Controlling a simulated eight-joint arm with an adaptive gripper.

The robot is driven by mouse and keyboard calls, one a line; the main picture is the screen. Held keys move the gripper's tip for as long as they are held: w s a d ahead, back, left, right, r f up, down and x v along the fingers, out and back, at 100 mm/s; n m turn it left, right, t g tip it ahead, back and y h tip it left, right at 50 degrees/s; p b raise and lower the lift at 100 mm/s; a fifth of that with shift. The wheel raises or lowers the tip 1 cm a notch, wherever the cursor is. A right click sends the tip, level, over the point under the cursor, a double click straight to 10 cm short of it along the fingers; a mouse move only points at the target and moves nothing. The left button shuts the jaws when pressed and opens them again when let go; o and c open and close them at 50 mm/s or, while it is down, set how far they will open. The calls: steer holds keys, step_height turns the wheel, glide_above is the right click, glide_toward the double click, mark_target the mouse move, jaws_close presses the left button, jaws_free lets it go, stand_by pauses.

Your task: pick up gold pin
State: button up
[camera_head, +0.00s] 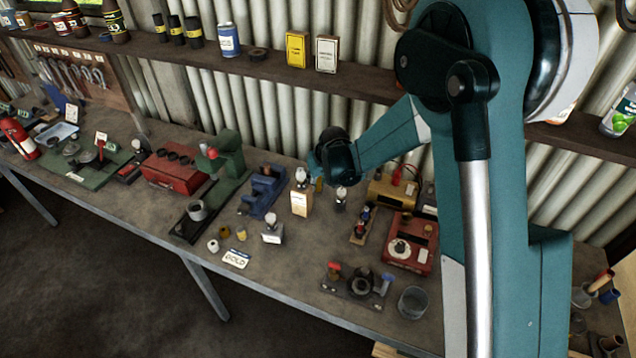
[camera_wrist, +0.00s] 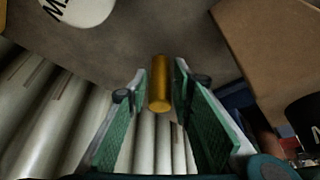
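The gold pin (camera_wrist: 160,84) is a small upright-looking cylinder between the two fingers of my gripper (camera_wrist: 161,72) in the wrist view. The fingers are open, with a narrow gap showing on each side of the pin. In the head view my gripper (camera_head: 315,165) is low over the back of the bench. A sliver of the gold pin (camera_head: 319,185) shows just below it, beside a tan labelled block. Most of the pin and the fingertips are hidden there.
The tan block (camera_head: 300,204) stands close by the pin and shows large at right in the wrist view (camera_wrist: 255,45). A dark-based knob piece (camera_head: 340,196) is on the other side. A GOLD card (camera_head: 235,258) lies near the front edge. The corrugated wall and shelf (camera_head: 270,70) are behind.

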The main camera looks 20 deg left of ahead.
stand_by(0.6)
jaws_close()
step_height(320, 180, up, 12)
steer(key=shift+r, duration=0.1)
steer(key=s+d, duration=1.2)
steer(key=shift+s+d+b, duration=0.35)
steer(key=shift+d+b, duration=0.05)
steer(key=shift+b, duration=0.05)
stand_by(0.4)
stand_by(0.5)
